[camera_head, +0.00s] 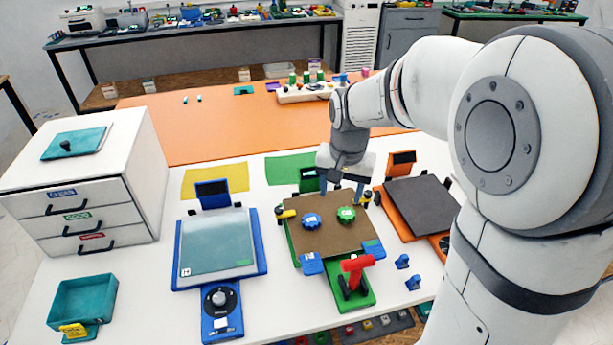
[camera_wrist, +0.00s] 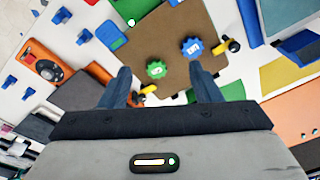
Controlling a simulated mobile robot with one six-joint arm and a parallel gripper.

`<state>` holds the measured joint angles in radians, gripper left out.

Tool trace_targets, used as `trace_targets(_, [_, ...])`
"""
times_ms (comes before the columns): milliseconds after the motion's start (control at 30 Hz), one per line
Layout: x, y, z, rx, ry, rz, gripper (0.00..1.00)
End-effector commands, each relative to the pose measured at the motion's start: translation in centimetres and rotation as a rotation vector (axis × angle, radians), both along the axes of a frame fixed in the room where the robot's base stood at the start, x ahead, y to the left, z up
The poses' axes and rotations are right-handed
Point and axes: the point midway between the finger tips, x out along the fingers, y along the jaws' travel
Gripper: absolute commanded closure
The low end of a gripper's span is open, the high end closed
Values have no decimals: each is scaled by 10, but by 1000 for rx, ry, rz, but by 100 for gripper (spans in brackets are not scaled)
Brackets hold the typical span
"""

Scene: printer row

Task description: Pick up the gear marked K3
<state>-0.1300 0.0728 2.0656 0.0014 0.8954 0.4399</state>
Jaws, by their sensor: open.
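A blue gear (camera_head: 312,220) and a green gear (camera_head: 346,214) lie apart on a brown plate (camera_head: 335,240) on the green printer. Each has a light mark on top, too small to read surely, so I cannot tell which is K3. My gripper (camera_head: 346,187) is open and empty, pointing down above the far edge of the plate, just behind the green gear. In the wrist view, the green gear (camera_wrist: 156,69) shows between the fingertips of my gripper (camera_wrist: 160,72), and the blue gear (camera_wrist: 191,47) shows up and right of it, near the right fingertip.
A red-handled clamp (camera_head: 356,270) stands at the plate's front. A blue printer (camera_head: 217,245) is to the left and an orange one with a dark plate (camera_head: 421,205) to the right. A white drawer unit (camera_head: 90,190) and a teal bin (camera_head: 82,300) stand at the far left.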

Motion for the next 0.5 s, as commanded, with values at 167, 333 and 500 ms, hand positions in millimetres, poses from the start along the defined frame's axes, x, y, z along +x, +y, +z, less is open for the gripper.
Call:
trace_targets(167, [54,33,-57,1,65,-101,43])
trace_targets(333, [82,53,-93,-2,96,-169,43])
trace_targets(500, [91,60,-111,-5,108,-198,43])
